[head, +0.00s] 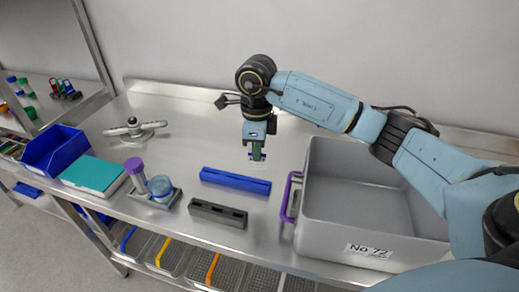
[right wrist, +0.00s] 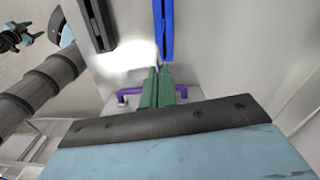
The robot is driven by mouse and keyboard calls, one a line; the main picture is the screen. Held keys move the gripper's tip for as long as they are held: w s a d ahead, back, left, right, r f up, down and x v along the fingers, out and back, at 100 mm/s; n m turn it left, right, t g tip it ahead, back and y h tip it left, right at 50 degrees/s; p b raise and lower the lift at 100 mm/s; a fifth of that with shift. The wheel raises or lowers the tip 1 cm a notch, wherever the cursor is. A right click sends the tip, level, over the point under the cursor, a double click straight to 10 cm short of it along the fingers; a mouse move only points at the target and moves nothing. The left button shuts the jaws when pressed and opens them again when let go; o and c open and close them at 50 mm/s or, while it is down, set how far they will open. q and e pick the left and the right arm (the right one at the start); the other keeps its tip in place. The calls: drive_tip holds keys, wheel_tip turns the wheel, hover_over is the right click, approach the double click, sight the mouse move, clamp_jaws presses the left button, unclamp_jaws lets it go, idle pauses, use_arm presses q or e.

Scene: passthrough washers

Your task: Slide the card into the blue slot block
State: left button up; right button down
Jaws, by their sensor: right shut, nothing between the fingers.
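The blue slot block (head: 235,181) is a long, low bar lying on the steel worktop in the middle. In the right wrist view the blue slot block (right wrist: 166,28) runs up from just beyond the fingertips. My right gripper (head: 257,157) points down above the worktop, just behind the block's right end, apart from it. Its green fingers (right wrist: 157,76) are shut with nothing between them. I cannot pick out the card in either view. A small, dark gripper at the far left of the right wrist view looks like my left gripper (right wrist: 20,38); its jaws are too small to judge.
A dark slotted block (head: 217,213) lies in front of the blue one. A grey crate (head: 375,235) with a purple handle (head: 289,197) stands to the right. A rack with a purple-capped tube (head: 134,167), a teal box (head: 93,173) and a blue bin (head: 53,148) stand left.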

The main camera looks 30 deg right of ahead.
sight(259, 164)
drive_tip(key=shift+m, duration=0.9)
drive_tip(key=shift+w+d+f+b, duration=0.1)
drive_tip(key=shift+d+f+b, duration=0.1)
drive_tip(key=shift+f+b, duration=0.95)
drive_tip(key=shift+d+f+b, duration=0.2)
drive_tip(key=shift+f+b, duration=0.45)
drive_tip(key=shift+f, duration=0.85)
drive_tip(key=shift+f+b, duration=0.9)
drive_tip(key=shift+f, duration=0.35)
drive_tip(key=c, duration=2.1)
unclamp_jaws()
drive_tip(key=shift+c, duration=0.2)
drive_tip(key=o, duration=1)
drive_tip(key=shift+r, duration=0.1)
drive_tip(key=shift+r+p, duration=2.45)
drive_tip(key=shift+r, duration=0.95)
